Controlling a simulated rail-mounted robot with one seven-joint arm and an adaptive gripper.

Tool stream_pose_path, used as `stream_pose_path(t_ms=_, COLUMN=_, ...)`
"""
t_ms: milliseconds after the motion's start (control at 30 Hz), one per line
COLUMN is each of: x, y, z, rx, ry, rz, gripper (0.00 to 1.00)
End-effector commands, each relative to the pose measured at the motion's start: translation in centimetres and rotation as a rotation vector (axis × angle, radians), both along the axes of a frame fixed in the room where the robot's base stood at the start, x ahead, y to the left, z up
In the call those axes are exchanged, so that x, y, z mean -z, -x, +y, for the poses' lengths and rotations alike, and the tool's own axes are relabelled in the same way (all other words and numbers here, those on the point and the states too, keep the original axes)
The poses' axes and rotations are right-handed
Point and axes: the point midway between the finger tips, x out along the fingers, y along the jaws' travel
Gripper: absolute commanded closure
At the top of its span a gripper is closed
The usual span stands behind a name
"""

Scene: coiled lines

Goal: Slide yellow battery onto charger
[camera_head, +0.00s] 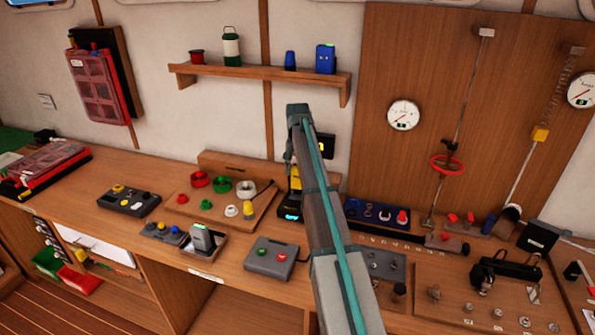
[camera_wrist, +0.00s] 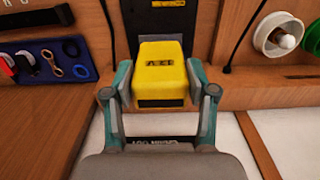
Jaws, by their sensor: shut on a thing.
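The yellow battery (camera_wrist: 162,68) with a dark end is between the two fingers of my gripper (camera_wrist: 160,95) in the wrist view. The fingers press on its left and right sides. The black charger (camera_wrist: 120,22) lies directly beyond the battery there; I cannot tell whether they touch. In the head view the charger (camera_head: 290,212) shows a lit blue display on the bench. A bit of the battery (camera_head: 295,183) shows just above it, beside my arm. My arm hides most of both, and the fingertips are hard to make out there.
A blue tray (camera_head: 372,213) with small parts lies right of the charger. A wooden rack with coiled lines (camera_head: 222,184) stands to the left. A grey box with red and green buttons (camera_head: 271,257) sits in front. A shelf (camera_head: 262,74) hangs on the wall above.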

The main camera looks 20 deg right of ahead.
Motion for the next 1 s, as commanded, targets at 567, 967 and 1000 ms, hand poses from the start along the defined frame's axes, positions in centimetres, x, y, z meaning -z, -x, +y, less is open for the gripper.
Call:
stream_pose_path(t_ms=567, x=0.12, y=-0.01, z=0.0, rx=0.0, ry=0.0, rz=0.0, gripper=0.92)
stream_pose_path(t_ms=967, x=0.78, y=-0.01, z=-0.01, rx=0.0, ry=0.0, rz=0.0, gripper=0.92)
stream_pose_path(t_ms=1000, x=0.84, y=0.0, z=0.0, rx=0.0, ry=0.0, rz=0.0, gripper=0.92)
